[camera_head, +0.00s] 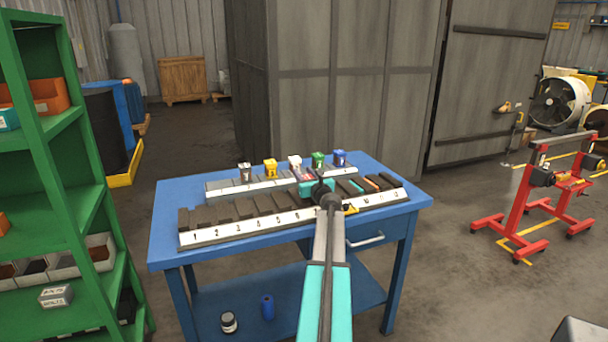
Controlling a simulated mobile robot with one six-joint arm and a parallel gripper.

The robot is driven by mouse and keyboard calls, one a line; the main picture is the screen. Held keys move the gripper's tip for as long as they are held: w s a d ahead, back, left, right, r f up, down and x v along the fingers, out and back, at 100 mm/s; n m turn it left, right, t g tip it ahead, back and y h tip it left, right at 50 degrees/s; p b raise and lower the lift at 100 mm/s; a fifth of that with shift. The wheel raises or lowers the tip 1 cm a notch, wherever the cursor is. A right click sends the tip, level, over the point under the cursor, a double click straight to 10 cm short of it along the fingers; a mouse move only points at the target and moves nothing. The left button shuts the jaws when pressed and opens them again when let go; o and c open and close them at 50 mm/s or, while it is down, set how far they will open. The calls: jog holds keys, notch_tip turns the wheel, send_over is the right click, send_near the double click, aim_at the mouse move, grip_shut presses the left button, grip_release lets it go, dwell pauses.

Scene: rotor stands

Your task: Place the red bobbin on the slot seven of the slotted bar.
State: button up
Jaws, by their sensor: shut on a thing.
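The slotted bar (250,229) lies along the front of the blue table, with dark slots and a white numbered front strip. Its numbers start with 1 at the left; those in the middle are too small to read surely, and my arm covers part of the strip. My gripper (307,179) is over the middle of the bar, seen from behind. It is shut on the red bobbin, of which only a small reddish patch shows at the jaws. The rest of the bobbin is hidden by the gripper, and its height above the slots is unclear.
A rear rack (228,187) holds several bobbins: a black-and-white one (245,172), a yellow one (270,168), a white one (294,162), a green one (318,159) and a blue one (339,158). A green shelf (58,138) stands left of the table (165,225).

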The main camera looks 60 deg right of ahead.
jog(key=shift+f, duration=0.1)
jog(key=o, duration=1.3)
jog(key=shift+c, duration=0.2)
jog(key=shift+r, duration=0.2)
jog(key=shift+b+v, duration=0.9)
jog(key=shift+v, duration=5.15)
jog(key=shift+w, duration=0.1)
